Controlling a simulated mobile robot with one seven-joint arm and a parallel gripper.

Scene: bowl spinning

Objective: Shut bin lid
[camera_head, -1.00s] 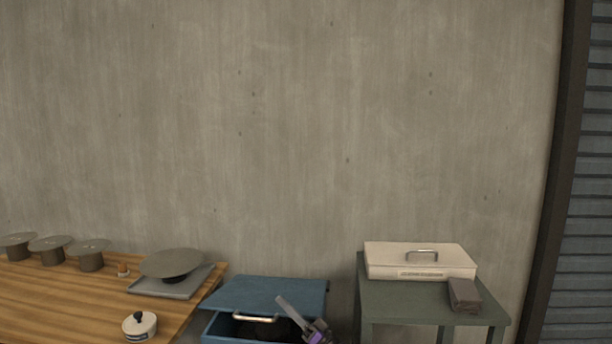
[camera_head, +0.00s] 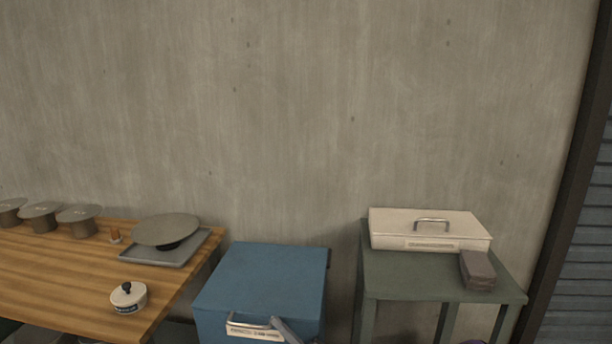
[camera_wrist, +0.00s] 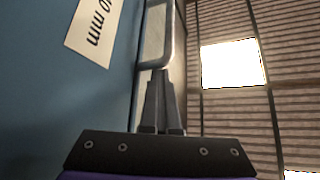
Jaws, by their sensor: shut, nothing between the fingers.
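The blue bin (camera_head: 208,322) stands between the wooden table and the green side table. Its blue lid (camera_head: 270,270) lies over the top, and no dark gap shows under it in the head view. A metal handle (camera_head: 250,326) is on the front, above a white label. My gripper (camera_head: 275,321) is at the bin's front, by the handle's right end, mostly cut off by the frame's bottom edge. In the wrist view, my gripper's fingers (camera_wrist: 160,73) are together and empty, with tips at the end of the handle (camera_wrist: 154,62). I cannot tell whether they touch it.
The wooden table (camera_head: 60,285) at left holds a white lidded pot (camera_head: 129,298), a grey tray (camera_head: 165,250) with a round disc, and several grey stands. The green side table (camera_head: 400,275) at right holds a cream case (camera_head: 430,230) and a dark block (camera_head: 478,270). A concrete wall is behind.

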